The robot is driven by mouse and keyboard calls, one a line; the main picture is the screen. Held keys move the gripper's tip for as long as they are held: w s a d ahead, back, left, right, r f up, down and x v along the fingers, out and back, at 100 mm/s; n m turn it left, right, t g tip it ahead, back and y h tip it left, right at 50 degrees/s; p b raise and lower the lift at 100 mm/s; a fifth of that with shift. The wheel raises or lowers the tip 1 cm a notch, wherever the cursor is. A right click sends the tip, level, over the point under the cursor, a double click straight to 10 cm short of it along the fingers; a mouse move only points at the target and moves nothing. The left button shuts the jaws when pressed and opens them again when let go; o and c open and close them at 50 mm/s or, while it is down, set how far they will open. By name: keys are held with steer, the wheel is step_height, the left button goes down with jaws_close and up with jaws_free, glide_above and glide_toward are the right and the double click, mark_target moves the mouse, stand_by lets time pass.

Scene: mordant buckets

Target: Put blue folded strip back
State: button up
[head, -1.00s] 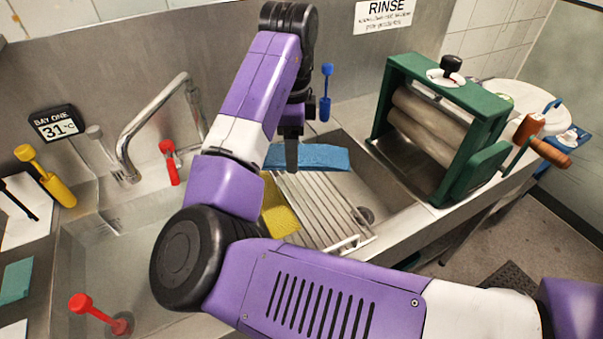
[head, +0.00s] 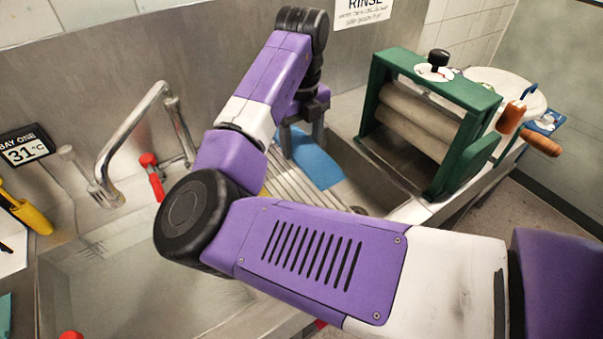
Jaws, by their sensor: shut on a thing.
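The blue folded strip (head: 320,168) is at the drainer rack in the basin, right of my forearm. My gripper (head: 303,148) points down with its two dark fingers at the strip's upper end, shut on it. The strip slants down to the right from the fingers. The exact contact at the fingertips is small and hard to make out. I cannot tell whether the strip's lower end touches the rack.
The ribbed metal rack (head: 292,186) lies under the strip, with a yellow edge partly hidden by my arm. A green-framed roller wringer (head: 430,110) stands close on the right. A tap (head: 125,140) and a red-handled tool (head: 152,176) are left. The left basin looks open.

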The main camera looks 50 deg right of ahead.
mark_target(302, 184)
step_height(302, 184, down, 11)
steer(key=shift+f+p, duration=0.1)
steer(key=shift+p, duration=0.55)
steer(key=shift+f, duration=0.15)
steer(key=o, duration=1.5)
steer(key=shift+c, duration=0.2)
step_height(302, 184, up, 12)
steer(key=shift+r+b, duration=0.2)
steer(key=shift+b, duration=0.9)
